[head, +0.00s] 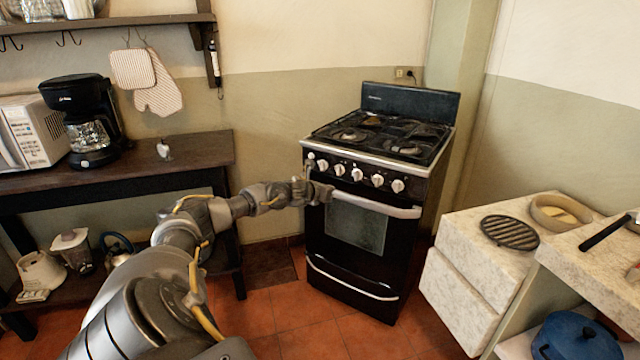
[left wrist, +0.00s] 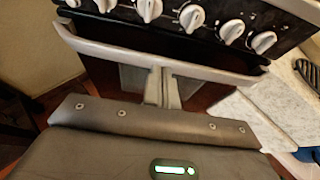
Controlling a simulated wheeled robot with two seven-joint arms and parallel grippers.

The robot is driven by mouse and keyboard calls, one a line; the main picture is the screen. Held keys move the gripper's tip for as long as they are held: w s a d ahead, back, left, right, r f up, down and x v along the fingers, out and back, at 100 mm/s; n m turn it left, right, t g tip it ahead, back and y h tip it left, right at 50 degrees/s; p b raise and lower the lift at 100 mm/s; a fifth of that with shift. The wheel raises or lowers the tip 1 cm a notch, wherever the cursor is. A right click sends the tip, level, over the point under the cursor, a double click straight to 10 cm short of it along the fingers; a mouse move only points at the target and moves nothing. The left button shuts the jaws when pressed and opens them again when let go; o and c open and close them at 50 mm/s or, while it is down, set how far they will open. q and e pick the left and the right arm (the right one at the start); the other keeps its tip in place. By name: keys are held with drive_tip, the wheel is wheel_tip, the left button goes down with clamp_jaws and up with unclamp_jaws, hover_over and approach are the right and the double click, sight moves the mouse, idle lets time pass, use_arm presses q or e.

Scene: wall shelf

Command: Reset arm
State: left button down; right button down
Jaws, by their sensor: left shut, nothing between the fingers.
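My left arm reaches in from the lower left in the head view. Its gripper (head: 322,192) is in front of the stove's left front, by the left end of the oven door handle (head: 375,204). In the left wrist view my left gripper's fingers (left wrist: 162,86) are together with nothing between them. They point toward the oven door, just below the handle bar (left wrist: 150,58); I cannot tell whether they touch it. The oven door (head: 356,228) looks slightly open at the top in the left wrist view. My right gripper is not in view.
The black stove (head: 384,130) has several white knobs. A dark wooden table (head: 190,155) with a coffee maker (head: 82,120) stands at the left. A stone counter (head: 475,235) with a round black grate (head: 510,231) is at the right. Tiled floor (head: 300,325) is clear before the stove.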

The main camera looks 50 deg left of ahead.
use_arm(q)
drive_tip(key=shift+s+d+r, duration=0.25)
drive_tip(key=shift+s+r, duration=0.55)
drive_tip(key=shift+r, duration=0.05)
drive_tip(key=shift+s+d+r, duration=0.25)
drive_tip(key=shift+s+r, duration=0.55)
